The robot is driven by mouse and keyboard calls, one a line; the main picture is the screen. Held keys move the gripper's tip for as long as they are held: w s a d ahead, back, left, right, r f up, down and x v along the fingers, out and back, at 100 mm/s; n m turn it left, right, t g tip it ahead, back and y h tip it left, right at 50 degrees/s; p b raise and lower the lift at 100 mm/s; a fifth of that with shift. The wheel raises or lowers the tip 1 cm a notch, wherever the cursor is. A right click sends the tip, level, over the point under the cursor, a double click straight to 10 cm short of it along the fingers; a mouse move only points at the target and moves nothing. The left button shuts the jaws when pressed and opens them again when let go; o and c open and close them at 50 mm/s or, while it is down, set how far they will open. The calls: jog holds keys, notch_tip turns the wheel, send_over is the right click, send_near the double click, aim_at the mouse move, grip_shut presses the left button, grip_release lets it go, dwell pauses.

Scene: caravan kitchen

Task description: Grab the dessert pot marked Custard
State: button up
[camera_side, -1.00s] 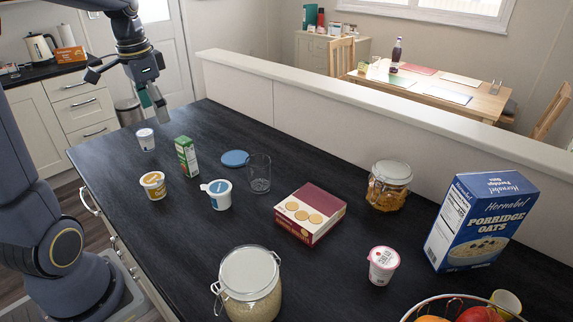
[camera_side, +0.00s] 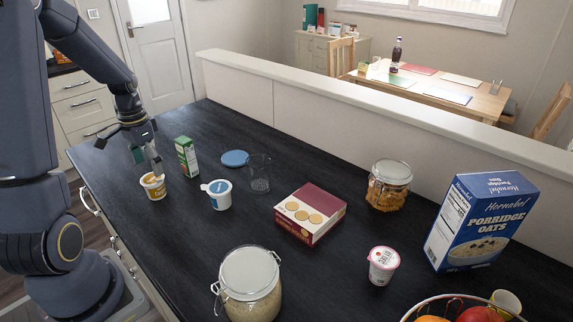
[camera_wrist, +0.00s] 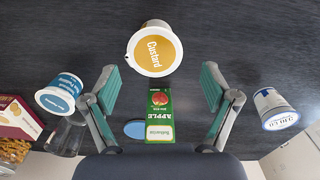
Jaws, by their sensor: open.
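The Custard pot (camera_side: 153,186) is a small white tub with a yellow-orange lid and band, standing on the dark worktop at the left. In the wrist view its lid (camera_wrist: 155,49), lettered "Custard", faces the camera, just beyond and between the fingertips. My gripper (camera_side: 146,160) is just above the pot in the side view, pointing down.
A green apple juice carton (camera_side: 187,157) stands close to the pot, with a blue-labelled pot (camera_side: 219,194) to the right. Another white pot (camera_wrist: 274,109) shows at the wrist view's right. A glass (camera_side: 258,173) and biscuit box (camera_side: 310,213) stand farther right.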

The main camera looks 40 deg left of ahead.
aim_at(153, 179)
jog(key=f, duration=0.4)
jog(key=shift+s+d+f, duration=0.1)
jog(key=shift+d+f, duration=0.25)
jog(key=shift+f, duration=0.05)
jog(key=c, duration=0.7)
jog(key=shift+r, duration=0.1)
jog(key=shift+c, duration=0.2)
